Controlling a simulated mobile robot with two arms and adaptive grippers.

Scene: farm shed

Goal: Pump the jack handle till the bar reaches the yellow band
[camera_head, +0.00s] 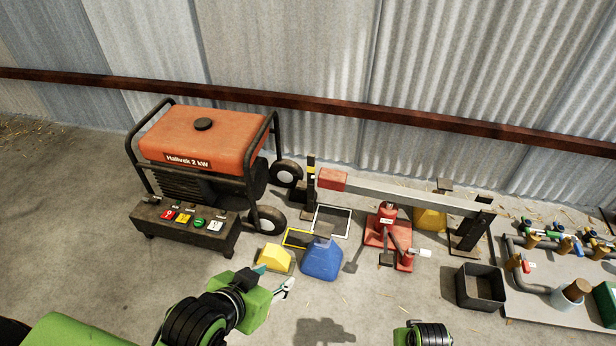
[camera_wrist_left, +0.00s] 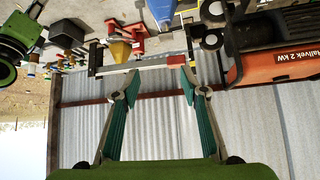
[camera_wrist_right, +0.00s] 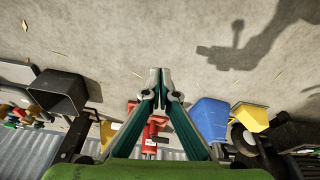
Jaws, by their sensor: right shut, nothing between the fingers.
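The red jack (camera_head: 385,228) stands on the floor under a long grey bar (camera_head: 410,196) with a red end (camera_head: 332,179). The red end is beside a dark post with a yellow band (camera_head: 311,170); it looks slightly lower than the band, but the exact gap is unclear. A red lever part with a pale tip (camera_head: 408,256) sits low at the jack's front. My left gripper (camera_head: 278,282) is left of the jack, apart from it; in the left wrist view (camera_wrist_left: 161,88) it is open and empty. My right gripper (camera_wrist_right: 157,76) is shut and empty, with the jack visible beyond.
A blue can (camera_head: 322,260) and yellow block (camera_head: 273,257) stand left of the jack. An orange generator (camera_head: 203,135) and button box (camera_head: 187,235) are further left. A dark bin (camera_head: 481,287) and pipe board (camera_head: 545,275) are right. The front floor is clear.

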